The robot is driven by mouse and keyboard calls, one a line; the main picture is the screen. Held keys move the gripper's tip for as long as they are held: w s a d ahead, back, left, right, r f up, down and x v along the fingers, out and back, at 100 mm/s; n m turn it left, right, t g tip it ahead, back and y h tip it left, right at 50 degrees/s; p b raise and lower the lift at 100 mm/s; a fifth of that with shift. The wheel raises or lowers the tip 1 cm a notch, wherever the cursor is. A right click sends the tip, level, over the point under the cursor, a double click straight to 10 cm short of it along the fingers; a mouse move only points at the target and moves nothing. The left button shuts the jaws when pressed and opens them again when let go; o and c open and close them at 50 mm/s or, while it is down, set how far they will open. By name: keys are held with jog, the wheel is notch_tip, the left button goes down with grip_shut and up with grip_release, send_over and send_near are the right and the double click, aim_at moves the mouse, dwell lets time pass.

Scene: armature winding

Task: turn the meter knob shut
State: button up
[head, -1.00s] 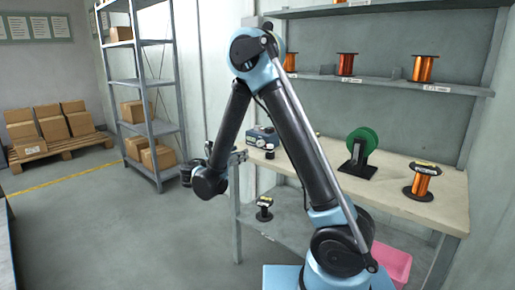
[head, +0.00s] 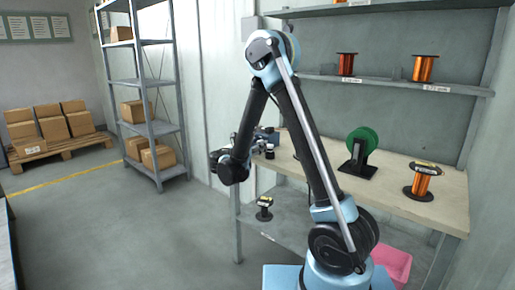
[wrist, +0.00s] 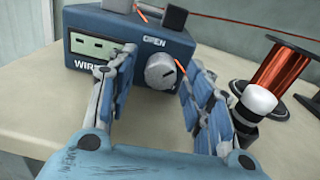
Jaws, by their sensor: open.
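The meter (wrist: 110,35) is a blue box on the bench, with a display, the letters "WIRE" and the word "OPEN" on its front. Its round grey knob (wrist: 160,70) shows in the wrist view between the fingers of my gripper (wrist: 160,75). The gripper is open, one finger on each side of the knob, and holds nothing. Whether a finger touches the knob I cannot tell. In the head view the meter (head: 267,134) is mostly hidden behind my arm. My gripper there is small and mostly hidden by my wrist.
A spool of copper wire (wrist: 282,65) and a white-capped dark part (wrist: 258,100) stand right of the meter. In the head view, a green spool (head: 362,141) and another copper spool (head: 422,182) stand farther right on the bench (head: 390,175). A shelf rack (head: 148,100) stands left.

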jog(key=c, duration=1)
jog(key=shift+m, duration=2.3)
jog(key=shift+c, duration=0.2)
jog(key=o, duration=1)
jog(key=shift+o, duration=0.2)
jog(key=shift+r, duration=0.1)
notch_tip(320, 180, up, 10)
jog(key=shift+w, duration=0.1)
